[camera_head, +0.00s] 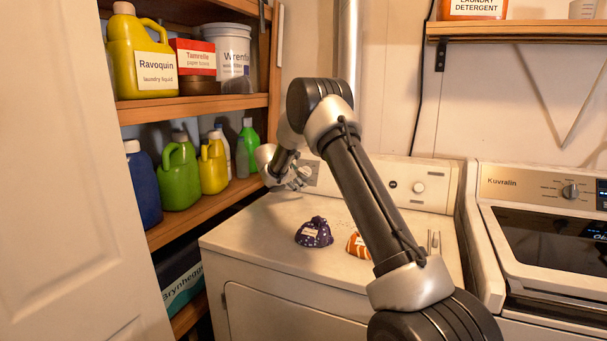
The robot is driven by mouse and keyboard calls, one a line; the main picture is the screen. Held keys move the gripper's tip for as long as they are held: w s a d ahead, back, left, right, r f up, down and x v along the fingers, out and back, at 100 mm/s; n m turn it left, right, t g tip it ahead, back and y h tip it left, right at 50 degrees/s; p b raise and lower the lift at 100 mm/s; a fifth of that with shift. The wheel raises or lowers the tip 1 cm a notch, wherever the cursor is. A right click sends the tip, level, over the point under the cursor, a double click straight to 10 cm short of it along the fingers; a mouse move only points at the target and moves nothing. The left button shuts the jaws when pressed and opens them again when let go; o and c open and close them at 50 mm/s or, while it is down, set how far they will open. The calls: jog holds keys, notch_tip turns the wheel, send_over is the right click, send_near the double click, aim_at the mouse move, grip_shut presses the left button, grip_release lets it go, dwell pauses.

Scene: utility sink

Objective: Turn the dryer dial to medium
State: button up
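The white dryer (250,234) stands in the middle, with a control panel (441,198) along its back edge. A small round knob (419,187) and a dark round spot show on the panel's right part. A grey plate (313,173) shows at the panel's left part. My gripper (298,180) is in front of that left part, low over the dryer top. It is small and partly hidden by my wrist, so I cannot tell its opening or whether it touches a dial. My arm hides the panel's middle.
A purple pouch (314,232) and an orange striped pouch (357,246) lie on the dryer top. A washer (500,183) with its own dial (570,191) stands at right. Shelves (205,210) of bottles stand at left, close to my gripper. A wall shelf (520,31) is above right.

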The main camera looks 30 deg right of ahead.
aim_at(303, 172)
jog(key=w+d+n+h, duration=0.1)
jog(key=w+d+n, duration=0.1)
jog(key=d, duration=0.1)
jog(key=w+d+n+t, duration=0.1)
jog(key=w+d+n, duration=0.1)
jog(key=w+d, duration=0.1)
jog(key=shift+w+d+n+h, duration=0.2)
jog(key=shift+w+n+h, duration=0.05)
jog(key=shift+n+h, duration=0.15)
jog(key=c, duration=1)
